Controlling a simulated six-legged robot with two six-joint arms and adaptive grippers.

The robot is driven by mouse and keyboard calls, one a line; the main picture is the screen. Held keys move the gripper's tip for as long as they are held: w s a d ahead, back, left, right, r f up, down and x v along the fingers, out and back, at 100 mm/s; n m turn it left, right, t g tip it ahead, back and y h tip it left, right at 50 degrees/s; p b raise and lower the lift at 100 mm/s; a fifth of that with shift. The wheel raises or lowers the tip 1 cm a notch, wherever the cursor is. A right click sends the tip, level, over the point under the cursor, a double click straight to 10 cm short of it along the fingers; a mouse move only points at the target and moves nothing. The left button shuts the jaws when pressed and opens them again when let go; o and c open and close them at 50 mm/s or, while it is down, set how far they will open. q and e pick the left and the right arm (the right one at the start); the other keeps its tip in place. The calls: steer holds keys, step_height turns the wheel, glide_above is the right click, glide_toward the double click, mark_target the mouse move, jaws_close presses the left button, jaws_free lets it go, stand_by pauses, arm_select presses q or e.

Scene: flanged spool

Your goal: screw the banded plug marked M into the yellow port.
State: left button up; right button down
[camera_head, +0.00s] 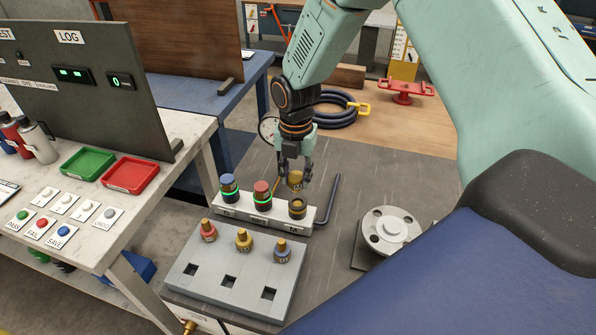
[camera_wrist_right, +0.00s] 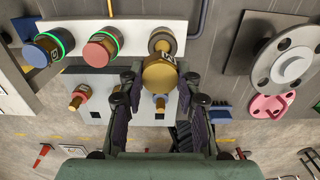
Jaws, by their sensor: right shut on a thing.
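My right gripper (camera_head: 295,163) points down and is shut on a brass plug (camera_head: 295,181). In the wrist view the plug (camera_wrist_right: 160,75) sits between the fingertips (camera_wrist_right: 160,88). The rightmost port (camera_head: 297,208) on the white block (camera_head: 250,223) is dark with a yellowish ring, and shows no green light. The held plug is just above this port; in the wrist view the port (camera_wrist_right: 162,40) shows beside the plug. I cannot tell whether they touch. My left gripper is not in view.
Blue (camera_head: 229,186) and red (camera_head: 262,194) tops with green lit rings stand left on the block. A grey rack (camera_head: 210,270) in front holds red-banded (camera_head: 208,231), yellow (camera_head: 243,241) and blue-banded (camera_head: 282,252) plugs. A flange (camera_head: 391,228) and dark bent bar (camera_head: 328,200) lie right.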

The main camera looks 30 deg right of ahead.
mark_target(297, 178)
steer(key=shift+a+f+b, duration=0.15)
steer(key=shift+f+b, duration=0.2)
steer(key=shift+f, duration=0.4)
steer(key=shift+s+f+b, duration=0.3)
steer(key=shift+f+b, duration=0.5)
steer(key=shift+s+d+r, duration=0.1)
steer(key=shift+d+r, duration=0.15)
steer(key=shift+r, duration=0.05)
steer(key=shift+d+p, duration=0.15)
steer(key=shift+p, duration=0.15)
steer(key=shift+w, duration=0.3)
steer(key=shift+w+a, duration=0.2)
steer(key=shift+a, duration=0.25)
steer(key=shift+s+d, duration=0.1)
steer(key=shift+s, duration=0.1)
steer(key=shift+d, duration=0.15)
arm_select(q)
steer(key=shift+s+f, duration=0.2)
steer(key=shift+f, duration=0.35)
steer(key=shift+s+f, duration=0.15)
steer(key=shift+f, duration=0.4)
